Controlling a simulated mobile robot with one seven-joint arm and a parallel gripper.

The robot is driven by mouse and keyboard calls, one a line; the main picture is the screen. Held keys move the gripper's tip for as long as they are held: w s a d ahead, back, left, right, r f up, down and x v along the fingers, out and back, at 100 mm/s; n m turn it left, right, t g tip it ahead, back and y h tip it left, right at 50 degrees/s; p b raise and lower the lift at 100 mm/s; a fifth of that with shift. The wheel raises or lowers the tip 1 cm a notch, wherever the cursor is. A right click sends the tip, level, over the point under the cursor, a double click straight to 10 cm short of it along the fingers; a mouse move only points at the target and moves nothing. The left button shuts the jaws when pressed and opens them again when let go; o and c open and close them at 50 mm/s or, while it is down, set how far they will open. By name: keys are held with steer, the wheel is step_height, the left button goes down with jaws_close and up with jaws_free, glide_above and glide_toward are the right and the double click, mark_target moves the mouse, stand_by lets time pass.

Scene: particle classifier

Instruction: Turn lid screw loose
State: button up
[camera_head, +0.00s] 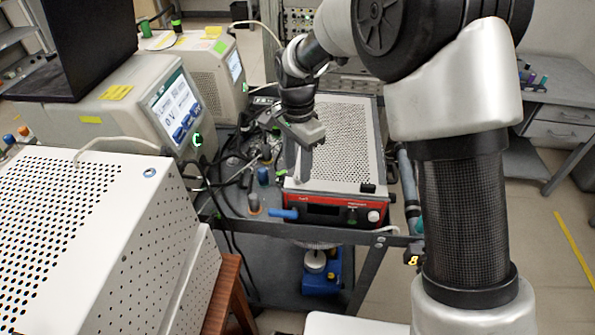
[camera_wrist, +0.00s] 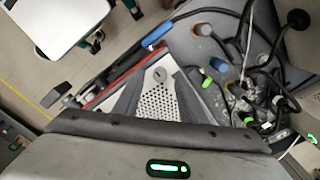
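The lid screw (camera_wrist: 160,74) is a small round silver screw on the perforated metal lid. In the wrist view it shows between the tips of my two fingers. My gripper (camera_wrist: 159,84) has its grey fingers spread apart, with the lid showing between them and nothing held. In the head view my gripper (camera_head: 304,158) points down over the front left part of the perforated lid (camera_head: 345,150). The lid belongs to a box with a red front panel (camera_head: 325,211). The screw is hidden in the head view. I cannot tell how high the fingertips are above the lid.
Cables and a blue-capped bottle (camera_head: 254,203) crowd the left side of the box. A blue handle (camera_head: 283,213) sticks out at its front left. Grey instruments with screens (camera_head: 172,105) stand at left. A perforated white cabinet (camera_head: 100,240) fills the front left.

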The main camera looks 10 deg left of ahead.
mark_target(297, 179)
steer(key=shift+f, duration=1.15)
jaws_close()
